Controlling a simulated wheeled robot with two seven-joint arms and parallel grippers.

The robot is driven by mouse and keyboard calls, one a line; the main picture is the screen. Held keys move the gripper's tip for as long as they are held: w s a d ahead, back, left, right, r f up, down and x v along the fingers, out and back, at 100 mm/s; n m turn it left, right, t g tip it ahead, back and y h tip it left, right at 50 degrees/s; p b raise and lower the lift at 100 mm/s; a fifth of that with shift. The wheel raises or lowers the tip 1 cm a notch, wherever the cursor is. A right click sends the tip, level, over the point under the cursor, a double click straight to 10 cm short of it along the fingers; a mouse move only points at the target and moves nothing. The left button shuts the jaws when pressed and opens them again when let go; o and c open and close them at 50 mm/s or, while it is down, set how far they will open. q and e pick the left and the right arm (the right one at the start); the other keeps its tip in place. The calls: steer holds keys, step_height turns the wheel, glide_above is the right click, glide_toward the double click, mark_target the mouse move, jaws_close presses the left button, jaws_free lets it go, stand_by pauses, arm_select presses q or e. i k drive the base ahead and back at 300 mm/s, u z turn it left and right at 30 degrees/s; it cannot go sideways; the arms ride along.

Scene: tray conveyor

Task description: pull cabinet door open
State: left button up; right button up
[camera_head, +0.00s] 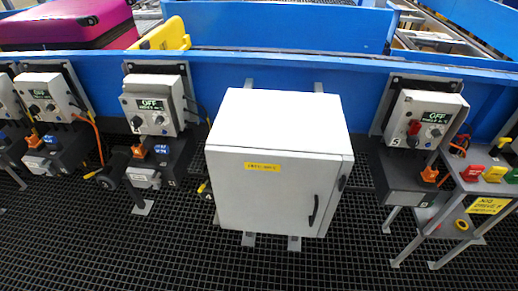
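A white cabinet (255,195) stands in the middle of the view, in front of the blue conveyor frame. Its front door is closed and carries a yellow label (262,166). A dark curved handle (313,211) sits at the lower right of the door. Neither of my grippers is in view.
Grey control boxes with OFF displays hang to the left (154,104) and right (425,118). A metal stand (470,185) with coloured buttons is at the right. A magenta suitcase (70,22) lies on the conveyor. The black grid floor (150,250) before the cabinet is clear.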

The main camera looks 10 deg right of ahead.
mark_target(278, 193)
steer(key=k, duration=0.5)
steer(key=z, duration=1.95)
steer(key=i, duration=1.05)
steer(key=u, duration=2.1)
